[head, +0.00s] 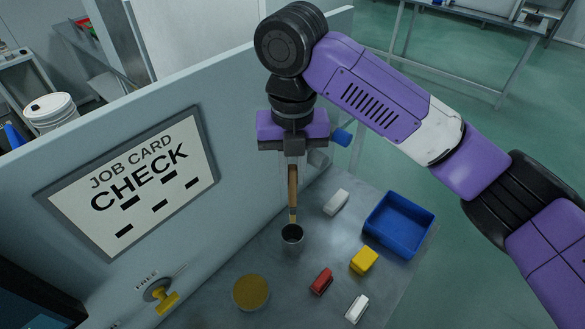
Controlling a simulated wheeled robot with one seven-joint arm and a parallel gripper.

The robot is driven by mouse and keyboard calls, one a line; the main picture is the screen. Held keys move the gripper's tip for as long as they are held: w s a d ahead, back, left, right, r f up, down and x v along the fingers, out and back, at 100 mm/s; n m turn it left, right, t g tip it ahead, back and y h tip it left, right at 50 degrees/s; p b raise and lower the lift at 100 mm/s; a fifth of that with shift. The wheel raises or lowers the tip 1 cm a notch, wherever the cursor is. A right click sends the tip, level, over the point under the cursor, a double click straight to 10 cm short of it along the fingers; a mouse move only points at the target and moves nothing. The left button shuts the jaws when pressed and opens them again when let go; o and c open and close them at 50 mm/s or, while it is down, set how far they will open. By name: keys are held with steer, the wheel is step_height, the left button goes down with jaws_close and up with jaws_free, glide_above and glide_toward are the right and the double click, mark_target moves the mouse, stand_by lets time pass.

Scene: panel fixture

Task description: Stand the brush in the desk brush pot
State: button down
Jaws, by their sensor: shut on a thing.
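The brush (293,196) has a long tan wooden handle and hangs upright below my gripper (293,160). My gripper points down and is shut on the upper part of the handle. The desk brush pot (292,240) is a small dark grey cylinder standing on the bench, with its open mouth facing up. It is directly below the brush in the head view. The brush's lower end meets the far side of the pot's rim in the picture. I cannot tell whether that end is inside the mouth, above it or just behind it.
Right of the pot are a white block (336,202), a blue tray (399,222), a yellow block (363,260), a red block (321,281) and another white block (357,309). A round mustard disc (251,292) lies in front. An upright panel (235,110) borders the bench's left.

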mark_target(292, 205)
steer(key=shift+f+b, duration=1.9)
steer(key=shift+f, duration=0.7)
steer(key=shift+f+b, duration=1.05)
steer(key=shift+f, duration=1.8)
steer(key=c, duration=1.3)
jaws_free()
steer(key=shift+r, duration=0.15)
step_height(292, 205, up, 8)
steer(key=shift+s+f, duration=0.1)
steer(key=shift+f, duration=0.1)
